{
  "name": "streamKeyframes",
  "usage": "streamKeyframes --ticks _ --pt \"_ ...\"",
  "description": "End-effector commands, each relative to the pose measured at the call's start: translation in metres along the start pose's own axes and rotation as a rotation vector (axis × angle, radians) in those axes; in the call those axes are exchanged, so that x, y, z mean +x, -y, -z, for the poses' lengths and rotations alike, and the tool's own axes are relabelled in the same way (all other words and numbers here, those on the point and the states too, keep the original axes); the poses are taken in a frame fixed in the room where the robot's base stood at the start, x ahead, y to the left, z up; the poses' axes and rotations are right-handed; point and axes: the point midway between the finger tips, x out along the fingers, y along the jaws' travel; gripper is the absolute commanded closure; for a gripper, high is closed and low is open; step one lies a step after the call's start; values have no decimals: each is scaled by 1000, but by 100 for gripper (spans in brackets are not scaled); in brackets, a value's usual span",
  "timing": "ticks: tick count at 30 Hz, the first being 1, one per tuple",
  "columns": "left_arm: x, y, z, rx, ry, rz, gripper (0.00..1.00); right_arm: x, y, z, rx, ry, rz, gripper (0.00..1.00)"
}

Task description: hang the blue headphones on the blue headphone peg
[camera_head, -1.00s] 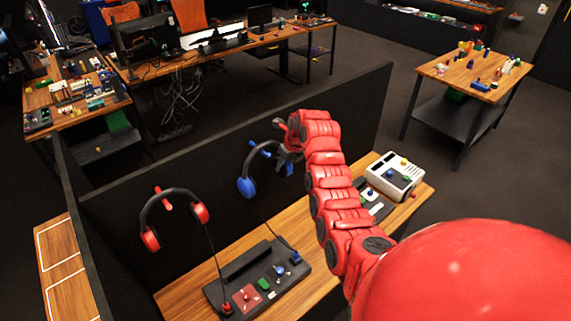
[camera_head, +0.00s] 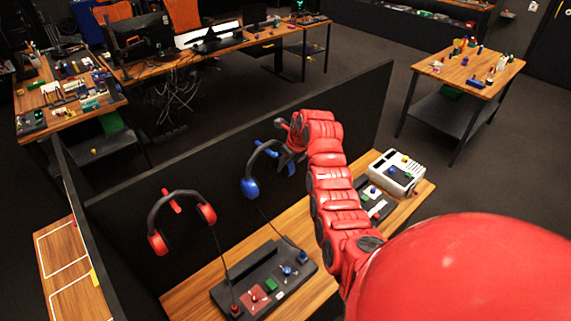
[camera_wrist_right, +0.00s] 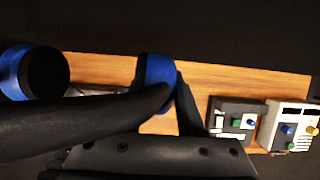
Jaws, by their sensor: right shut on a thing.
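The blue headphones (camera_head: 251,188) have a dark headband and blue ear cups. They are upright in front of the dark panel in the head view. My right gripper (camera_head: 287,152) is shut on their headband, near its top right. The blue headphone peg (camera_head: 279,151) shows as a small blue piece beside the gripper, inside the band's arch. I cannot tell whether the band rests on it. In the right wrist view the blue ear cups of the headphones (camera_wrist_right: 157,75) hang below, and the dark band crosses the picture. My left gripper is out of view.
Red headphones (camera_head: 208,213) hang on a red peg (camera_head: 172,203) at the left of the panel (camera_head: 130,225). Below, a dark trackball console (camera_head: 265,280) and a white control box (camera_head: 398,172) stand on the wooden desk (camera_head: 190,283). A cable runs down to the console.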

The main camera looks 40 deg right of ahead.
Motion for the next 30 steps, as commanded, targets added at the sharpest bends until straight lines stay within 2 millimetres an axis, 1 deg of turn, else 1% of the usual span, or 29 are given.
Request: streamKeyframes --ticks 9,10,15,25,28,30 --pt "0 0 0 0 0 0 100 0 0 0 0 1 1 100" --pt "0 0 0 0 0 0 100 0 0 0 0 1 1 57" --pt "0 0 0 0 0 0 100 0 0 0 0 1 1 28" --pt "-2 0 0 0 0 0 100 -1 0 0 0 1 1 28" --pt "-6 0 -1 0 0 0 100 -6 1 -1 0 6 4 28" --pt "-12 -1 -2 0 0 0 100 -14 2 -1 0 7 5 28"
